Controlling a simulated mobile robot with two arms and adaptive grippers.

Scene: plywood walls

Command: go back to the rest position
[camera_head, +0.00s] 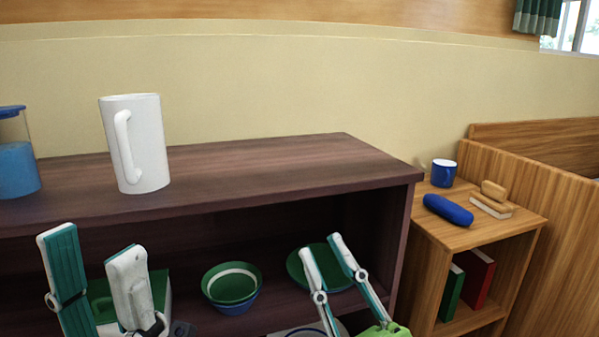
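My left gripper (93,246) is at the lower left, in front of the dark wooden shelf (290,165). Its two fingers point up and stand well apart, with nothing held between them. My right gripper (322,245) is at the lower middle, in front of the shelf's lower compartment. Its fingers also point up, apart at the tips, and nothing is held between them. Both grippers are below the shelf's top board.
On the shelf top stand a white mug (147,150) and a blue-lidded container (15,165). Inside are bowls (232,285) and a green plate (298,268). A side cabinet (500,232) at right holds a blue cup (443,173), a blue case (448,210) and books (476,277).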

